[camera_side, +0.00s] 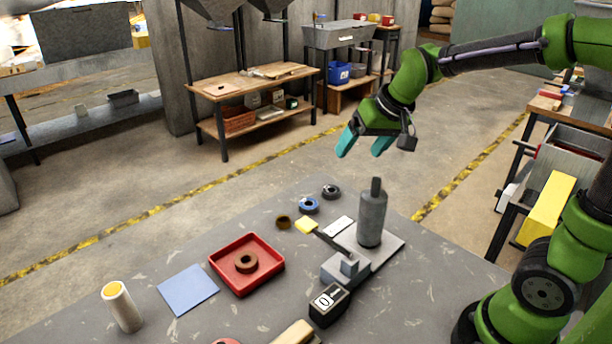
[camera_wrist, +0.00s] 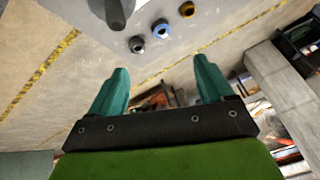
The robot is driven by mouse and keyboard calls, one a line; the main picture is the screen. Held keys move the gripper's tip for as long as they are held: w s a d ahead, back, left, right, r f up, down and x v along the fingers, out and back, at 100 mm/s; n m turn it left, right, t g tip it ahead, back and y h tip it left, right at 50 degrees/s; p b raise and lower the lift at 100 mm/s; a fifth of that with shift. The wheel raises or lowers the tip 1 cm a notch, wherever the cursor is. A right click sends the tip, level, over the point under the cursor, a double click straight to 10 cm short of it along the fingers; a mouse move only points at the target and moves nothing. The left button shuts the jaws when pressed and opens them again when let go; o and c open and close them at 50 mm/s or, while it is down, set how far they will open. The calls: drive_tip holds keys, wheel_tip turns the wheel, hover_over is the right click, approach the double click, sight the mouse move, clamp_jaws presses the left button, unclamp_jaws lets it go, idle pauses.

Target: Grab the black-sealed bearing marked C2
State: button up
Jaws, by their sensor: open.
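A black-sealed bearing (camera_side: 331,191) lies on the grey table near its far edge; it also shows in the wrist view (camera_wrist: 136,44). A blue-sealed bearing (camera_side: 309,205) and a brown one (camera_side: 283,221) lie in a row with it, and both show in the wrist view too, blue (camera_wrist: 161,28) and brown (camera_wrist: 187,9). No C2 marking can be read on any of them. My gripper (camera_side: 364,147) is open and empty, raised in the air beyond the table's far edge. Its teal fingers stand wide apart in the wrist view (camera_wrist: 160,78).
A grey upright cylinder (camera_side: 372,222) stands on a metal base right of the bearings. A yellow pad (camera_side: 306,225) and white card (camera_side: 341,226) lie close by. A red tray (camera_side: 270,278) holds a brown ring (camera_side: 246,262). A black numbered block (camera_side: 328,304) sits nearer the front.

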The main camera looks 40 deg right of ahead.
drive_tip(key=g+h, duration=0.1)
drive_tip(key=h, duration=0.1)
approach(333, 187)
drive_tip(key=shift+a+f+g, duration=0.15)
drive_tip(key=shift+a+f, duration=0.1)
drive_tip(key=shift+f, duration=0.2)
drive_tip(key=shift+a+f+g, duration=0.15)
drive_tip(key=shift+a+f, duration=0.15)
drive_tip(key=shift+f, duration=0.2)
drive_tip(key=shift+x, duration=3.2)
drive_tip(key=shift+w+r, duration=0.15)
drive_tip(key=c, duration=1.2)
drive_tip(key=shift+c, duration=0.2)
